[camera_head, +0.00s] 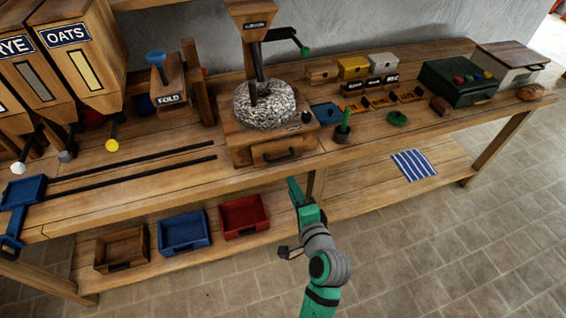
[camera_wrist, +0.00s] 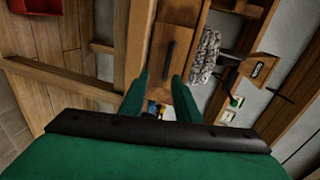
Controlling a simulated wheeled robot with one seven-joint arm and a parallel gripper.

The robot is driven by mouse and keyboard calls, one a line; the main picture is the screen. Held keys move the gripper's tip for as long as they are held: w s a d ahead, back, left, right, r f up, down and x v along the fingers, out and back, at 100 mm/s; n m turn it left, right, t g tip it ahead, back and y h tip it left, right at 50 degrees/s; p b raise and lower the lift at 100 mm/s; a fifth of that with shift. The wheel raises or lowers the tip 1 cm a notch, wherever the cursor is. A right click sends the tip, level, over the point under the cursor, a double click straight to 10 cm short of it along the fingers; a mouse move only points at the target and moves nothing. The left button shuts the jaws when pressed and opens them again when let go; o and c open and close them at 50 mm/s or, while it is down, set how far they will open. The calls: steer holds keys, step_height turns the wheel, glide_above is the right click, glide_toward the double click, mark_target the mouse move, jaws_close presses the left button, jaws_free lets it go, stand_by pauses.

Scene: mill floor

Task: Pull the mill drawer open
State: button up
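The mill (camera_head: 265,115) stands on the bench, with a round grey stone on a wooden base. Its drawer (camera_head: 283,151) is in the front of the base and looks closed, with a dark bar handle (camera_head: 282,157). In the wrist view the drawer front (camera_wrist: 182,42) and its handle (camera_wrist: 168,62) lie ahead, just beyond the fingertips. My gripper (camera_head: 293,188) is in front of and below the drawer, apart from the handle. In the wrist view my gripper (camera_wrist: 160,82) has its two green fingers spread with nothing visible between them.
The bench edge (camera_head: 200,190) runs below the drawer. A lower shelf holds a wooden tray (camera_head: 118,262), a blue tray (camera_head: 183,246) and a red tray (camera_head: 242,230). A striped cloth (camera_head: 414,165) lies at right. A green peg stand (camera_head: 343,130) is beside the mill. The floor in front is clear.

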mark_target(281, 160)
steer(key=shift+y, duration=0.3)
steer(key=x, duration=0.3)
steer(key=r+x, duration=0.1)
steer(key=x, duration=0.7)
steer(key=shift+w+r, duration=0.25)
steer(key=shift+w, duration=0.25)
steer(key=shift+d, duration=0.1)
jaws_close()
